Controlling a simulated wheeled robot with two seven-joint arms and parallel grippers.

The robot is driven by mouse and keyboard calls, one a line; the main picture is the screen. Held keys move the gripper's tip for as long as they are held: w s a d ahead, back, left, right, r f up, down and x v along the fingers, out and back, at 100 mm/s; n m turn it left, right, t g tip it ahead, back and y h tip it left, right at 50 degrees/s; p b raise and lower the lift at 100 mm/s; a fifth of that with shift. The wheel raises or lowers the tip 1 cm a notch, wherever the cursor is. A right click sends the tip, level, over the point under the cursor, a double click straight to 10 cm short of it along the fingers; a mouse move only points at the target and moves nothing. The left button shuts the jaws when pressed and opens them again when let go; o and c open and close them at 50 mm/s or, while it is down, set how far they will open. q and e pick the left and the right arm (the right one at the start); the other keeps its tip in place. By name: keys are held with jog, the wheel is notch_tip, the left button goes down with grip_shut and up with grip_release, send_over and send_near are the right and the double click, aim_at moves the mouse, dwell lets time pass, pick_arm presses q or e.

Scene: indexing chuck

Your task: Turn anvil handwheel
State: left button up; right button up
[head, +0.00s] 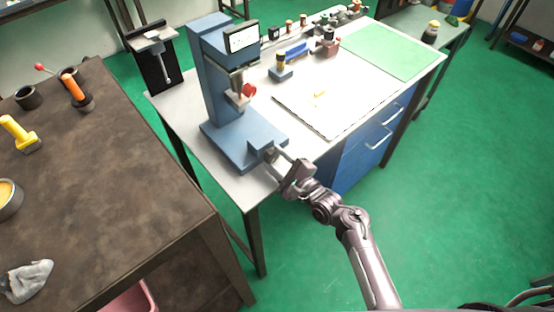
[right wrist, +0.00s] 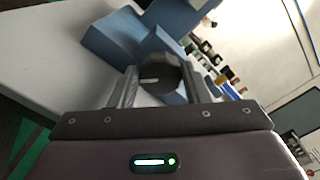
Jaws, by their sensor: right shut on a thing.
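A blue bench machine (head: 212,85) with a small display stands on the white-topped table. The anvil handwheel (right wrist: 152,78), a dark round knob with a pale mark, sits low on the machine's blue base (head: 240,144). In the right wrist view it lies between the two fingers of my right gripper (right wrist: 158,82). In the head view my right gripper (head: 275,158) reaches the base's front right corner and is shut on the handwheel, which is mostly hidden there by the fingers. My left gripper is not in view.
A pale board (head: 326,106) lies right of the machine, with a blue-handled tool (head: 292,52) and several small parts behind it. A green mat (head: 388,50) covers the table's far end. A brown workbench (head: 100,175) with tools stands at the left.

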jog(key=o, duration=1)
jog(key=shift+c, duration=0.2)
jog(key=b+v, duration=0.1)
jog(key=v, duration=0.6)
jog(key=shift+s+d, duration=0.2)
jog(key=shift+s, duration=0.15)
